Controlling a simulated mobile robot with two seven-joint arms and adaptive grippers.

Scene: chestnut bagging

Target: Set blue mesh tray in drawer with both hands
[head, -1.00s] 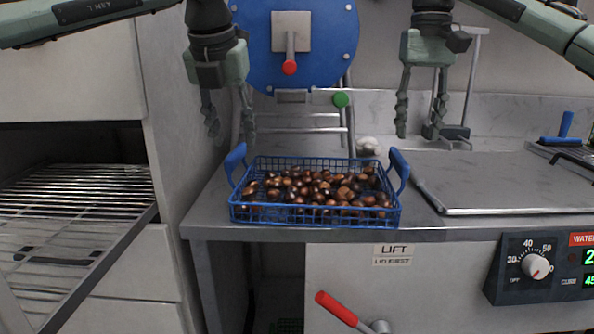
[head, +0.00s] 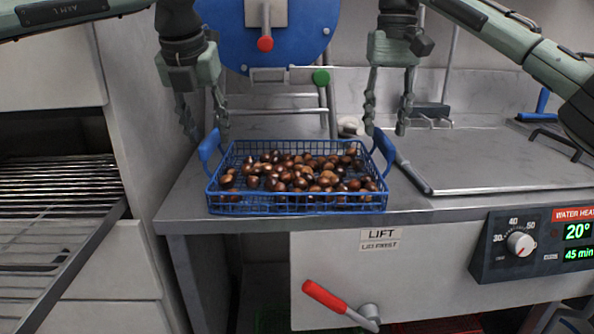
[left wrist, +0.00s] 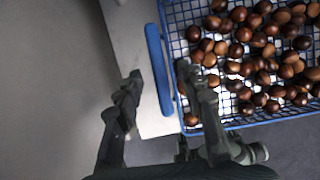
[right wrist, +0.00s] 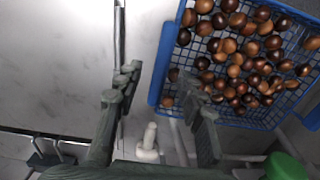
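The blue mesh tray (head: 297,203), filled with brown chestnuts (head: 300,172), sits on the steel counter near its front edge, with a raised blue handle at each end. My left gripper (head: 207,135) is open above the tray's left handle (head: 209,148); in the left wrist view its fingers lie on either side of that handle (left wrist: 158,70). My right gripper (head: 386,128) is open above the right handle (head: 385,146); in the right wrist view its fingers straddle that handle (right wrist: 161,65). Neither gripper visibly holds anything. The open drawer (head: 70,240) with a slatted rack is at the left.
A grey lid panel (head: 480,158) lies on the counter at right. A red-handled lever (head: 325,297) and a control box (head: 530,245) are on the counter front.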

